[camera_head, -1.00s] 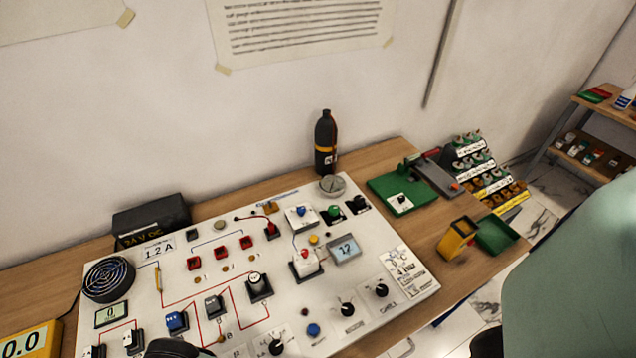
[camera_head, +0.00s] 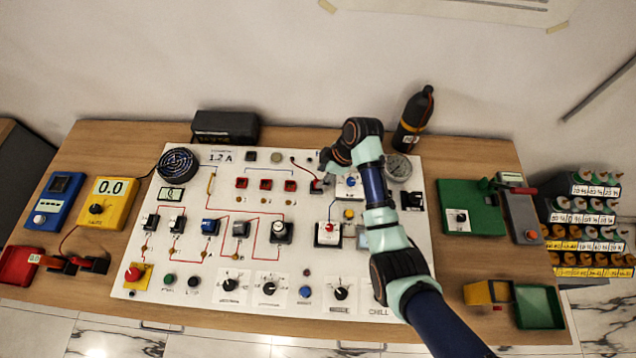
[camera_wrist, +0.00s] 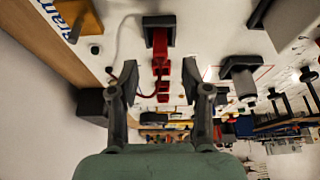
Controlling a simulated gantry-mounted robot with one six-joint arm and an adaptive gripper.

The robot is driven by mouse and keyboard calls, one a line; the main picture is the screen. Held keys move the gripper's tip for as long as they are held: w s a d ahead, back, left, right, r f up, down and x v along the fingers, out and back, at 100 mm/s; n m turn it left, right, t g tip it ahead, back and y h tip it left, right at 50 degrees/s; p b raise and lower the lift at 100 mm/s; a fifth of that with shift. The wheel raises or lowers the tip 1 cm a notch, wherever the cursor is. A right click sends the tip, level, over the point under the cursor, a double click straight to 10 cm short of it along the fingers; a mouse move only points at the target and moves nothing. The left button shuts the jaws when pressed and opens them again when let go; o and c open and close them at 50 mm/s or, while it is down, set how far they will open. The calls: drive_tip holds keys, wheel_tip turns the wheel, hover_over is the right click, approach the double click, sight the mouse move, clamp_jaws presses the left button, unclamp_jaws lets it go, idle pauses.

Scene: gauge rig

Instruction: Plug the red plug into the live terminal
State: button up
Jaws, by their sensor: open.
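The red plug (camera_head: 316,187), with a thin lead, sits in a dark holder at the upper middle of the board in the head view. In the wrist view the red plug (camera_wrist: 160,42) shows just beyond my fingertips. Three red sockets (camera_head: 266,184) stand in a row to its left. In the wrist view red sockets (camera_wrist: 161,84) line up between my fingers. I cannot tell which is the live terminal; labels are unreadable. My gripper (camera_wrist: 160,75) is open and empty, with a finger on each side of that line. In the head view my gripper (camera_head: 327,162) is right above the plug, fingertips unclear.
The white board (camera_head: 140,273) carries switches, knobs and a round gauge (camera_head: 398,168). A black bottle (camera_head: 413,118) stands behind the gauge. A black power box (camera_head: 225,127) is at the back left. Yellow and blue meters (camera_head: 103,203) stand left.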

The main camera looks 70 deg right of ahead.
sight(317, 181)
drive_tip(key=x, duration=0.5)
drive_tip(key=shift+b, duration=0.3)
clamp_jaws()
drive_tip(key=shift+r, duration=0.15)
wheel_tip(317, 181, up, 20)
drive_tip(key=p, duration=0.5)
